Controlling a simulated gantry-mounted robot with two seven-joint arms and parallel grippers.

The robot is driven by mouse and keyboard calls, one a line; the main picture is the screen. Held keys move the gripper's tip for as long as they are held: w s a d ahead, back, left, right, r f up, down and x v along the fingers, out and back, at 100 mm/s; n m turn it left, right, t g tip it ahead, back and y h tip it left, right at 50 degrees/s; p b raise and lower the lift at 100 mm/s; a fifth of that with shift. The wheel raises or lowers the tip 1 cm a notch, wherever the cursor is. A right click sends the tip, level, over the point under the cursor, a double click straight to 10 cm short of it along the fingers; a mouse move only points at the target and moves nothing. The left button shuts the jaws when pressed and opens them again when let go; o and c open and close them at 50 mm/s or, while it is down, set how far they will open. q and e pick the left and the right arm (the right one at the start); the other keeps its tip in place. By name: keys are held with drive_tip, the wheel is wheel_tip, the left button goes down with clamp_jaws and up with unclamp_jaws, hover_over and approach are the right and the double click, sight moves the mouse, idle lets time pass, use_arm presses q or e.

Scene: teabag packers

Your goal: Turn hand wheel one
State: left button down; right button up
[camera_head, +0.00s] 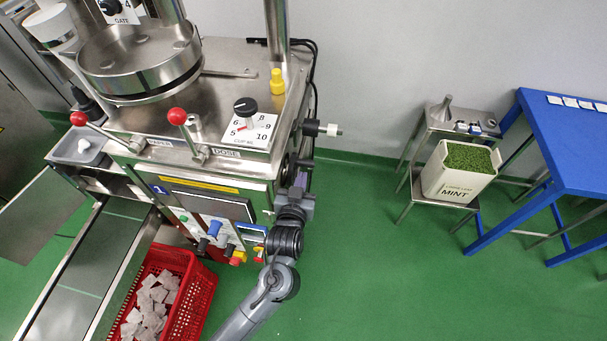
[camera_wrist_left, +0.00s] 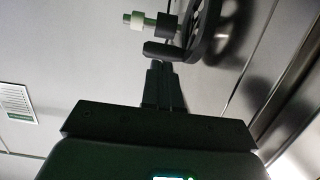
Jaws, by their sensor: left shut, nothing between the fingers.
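Hand wheel one is a dark wheel on the right side of the steel packing machine marked 1. In the head view the wheel (camera_head: 286,165) shows nearly edge-on, partly hidden by my left gripper (camera_head: 302,178). In the left wrist view the dark wheel rim (camera_wrist_left: 208,30) is at the top, with a short dark handle (camera_wrist_left: 162,51) sticking out to the left. My left gripper (camera_wrist_left: 161,66) is shut and empty, its fingertips just below the handle. I cannot tell whether they touch it. My right gripper is not in view.
A pale-tipped shaft (camera_head: 331,130) sticks out beside the wheel. A red crate (camera_head: 193,300) of teabags stands below the machine front. A MINT bin (camera_head: 452,184) on a steel stand and a blue table (camera_head: 560,150) are at the right. Green floor between is clear.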

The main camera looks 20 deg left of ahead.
sight(305, 166)
use_arm(q)
drive_tip(key=shift+x, duration=1.6)
